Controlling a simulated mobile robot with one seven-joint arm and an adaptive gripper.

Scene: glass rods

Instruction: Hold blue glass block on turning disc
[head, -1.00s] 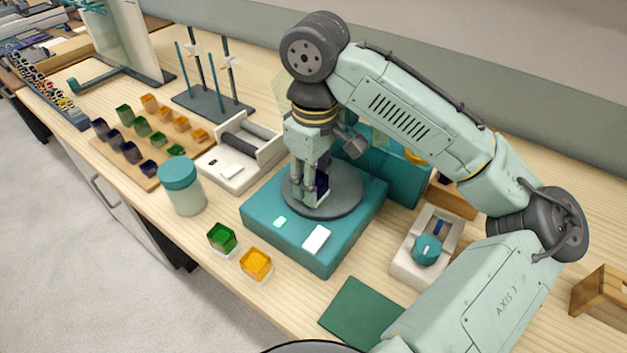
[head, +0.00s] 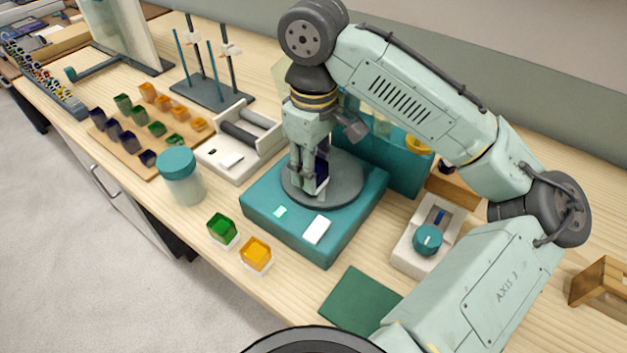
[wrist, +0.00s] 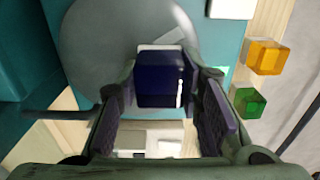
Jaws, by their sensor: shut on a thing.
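The blue glass block (wrist: 160,82) is dark blue and sits between my gripper's fingers in the wrist view. In the head view the block (head: 321,174) shows partly behind the fingers, low over the disc. My gripper (head: 311,182) is shut on the block, with one finger on each side. The turning disc (head: 345,188) is a grey round plate on top of a teal base box (head: 284,238). In the wrist view the grey disc (wrist: 105,45) lies behind the block. Whether the block's underside touches the disc is hard to tell.
A green block (head: 222,230) and an amber block (head: 256,254) stand in front of the base. A teal-lidded jar (head: 181,178) and a white roller device (head: 232,160) are to the left. A teal-knobbed device (head: 428,240) stands right. A green mat (head: 358,302) lies in front.

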